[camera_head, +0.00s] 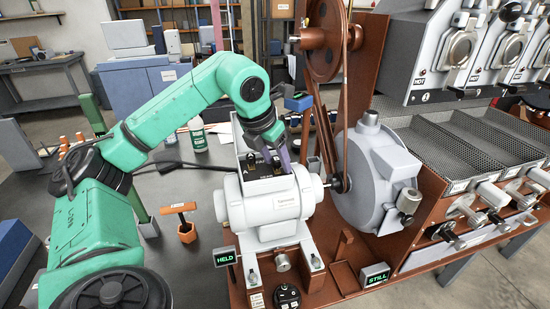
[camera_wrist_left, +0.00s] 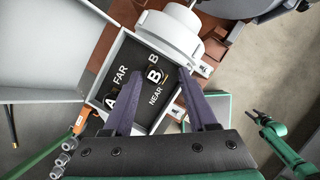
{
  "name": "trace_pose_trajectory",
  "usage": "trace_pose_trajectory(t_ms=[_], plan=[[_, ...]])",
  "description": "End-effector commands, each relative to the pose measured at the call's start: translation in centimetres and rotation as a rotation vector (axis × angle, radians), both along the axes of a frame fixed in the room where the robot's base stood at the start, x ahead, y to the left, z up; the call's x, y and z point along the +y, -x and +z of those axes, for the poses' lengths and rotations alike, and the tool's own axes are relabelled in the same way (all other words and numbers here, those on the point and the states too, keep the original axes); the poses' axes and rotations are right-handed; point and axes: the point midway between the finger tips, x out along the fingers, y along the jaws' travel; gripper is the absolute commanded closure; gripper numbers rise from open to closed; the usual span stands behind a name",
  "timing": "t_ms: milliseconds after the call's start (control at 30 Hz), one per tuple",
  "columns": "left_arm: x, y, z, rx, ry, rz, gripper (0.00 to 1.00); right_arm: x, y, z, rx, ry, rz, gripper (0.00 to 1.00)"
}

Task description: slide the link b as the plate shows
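A black lettered plate (camera_wrist_left: 134,62) lies in the open box on top of the white motor (camera_head: 270,207). Another small part shows by the A, partly behind a finger. My left gripper (camera_head: 267,164) is above the box. In the wrist view its two purple fingers (camera_wrist_left: 159,73) stand apart on either side of link B, with nothing gripped.
A belt and pulley (camera_head: 324,40) rise behind the motor, with a grey blower housing (camera_head: 372,178) at right. HELD (camera_head: 225,257) and STILL (camera_head: 375,274) signs stand in front. An orange-brown T-handled tool (camera_head: 184,222) stands on the dark bench at left.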

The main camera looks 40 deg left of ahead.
Motion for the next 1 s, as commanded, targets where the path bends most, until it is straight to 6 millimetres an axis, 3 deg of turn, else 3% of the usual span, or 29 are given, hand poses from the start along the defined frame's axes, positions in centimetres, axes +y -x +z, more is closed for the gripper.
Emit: trace_pose_trajectory(t_ms=[300, 433, 700, 833, 1000], plan=[[0.1, 0.0, 0.1, 0.0, -0.001, 0.001, 0.42, 0.0, -0.1, 0.0, -0.001, 0.0, 0.0, 0.42], [0.0, 0.4, 1.3, -0.003, 0.0, 0.002, 0.42, 0.0, -0.1, 0.1, -0.001, 0.0, 0.001, 0.42], [-0.1, 3.3, 8.6, -0.006, 0.002, -0.001, 0.42, 0.1, -0.1, 1.2, -0.002, -0.001, 0.001, 0.42], [0.0, 4.7, 12.1, -0.003, 0.0, 0.001, 0.42, 0.1, -0.1, 3.2, -0.002, -0.001, 0.001, 0.42], [0.0, 5.5, 13.6, 0.0, -0.001, 0.001, 0.42, 0.1, -0.1, 4.6, -0.002, -0.001, 0.0, 0.42]])
